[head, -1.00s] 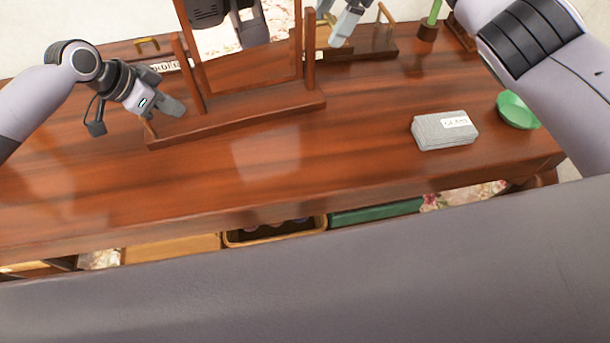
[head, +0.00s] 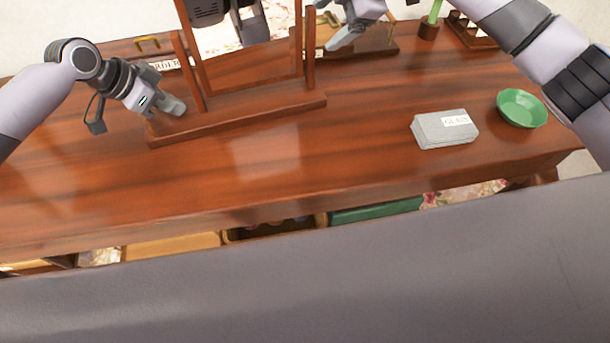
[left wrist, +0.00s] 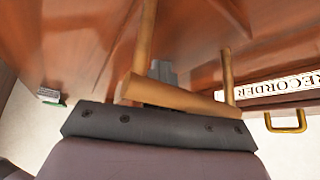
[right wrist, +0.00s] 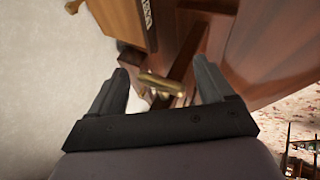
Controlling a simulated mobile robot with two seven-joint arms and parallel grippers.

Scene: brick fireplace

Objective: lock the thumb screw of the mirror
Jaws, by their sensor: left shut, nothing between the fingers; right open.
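The mirror stands on the table in the head view, with a wooden frame (head: 250,96), two upright posts and a long foot. My left gripper (head: 176,107) is shut and empty by the left end of the foot, left of the left post. In the left wrist view, a wooden bar crosses in front of its fingers. My right gripper (head: 338,40) is open to the right of the right post. In the right wrist view, a small brass piece (right wrist: 160,84) shows between its spread fingers (right wrist: 163,75); I cannot tell whether it is the thumb screw.
A grey block with a label (head: 444,130) and a green bowl (head: 521,108) are on the right of the table. The table's front middle is clear.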

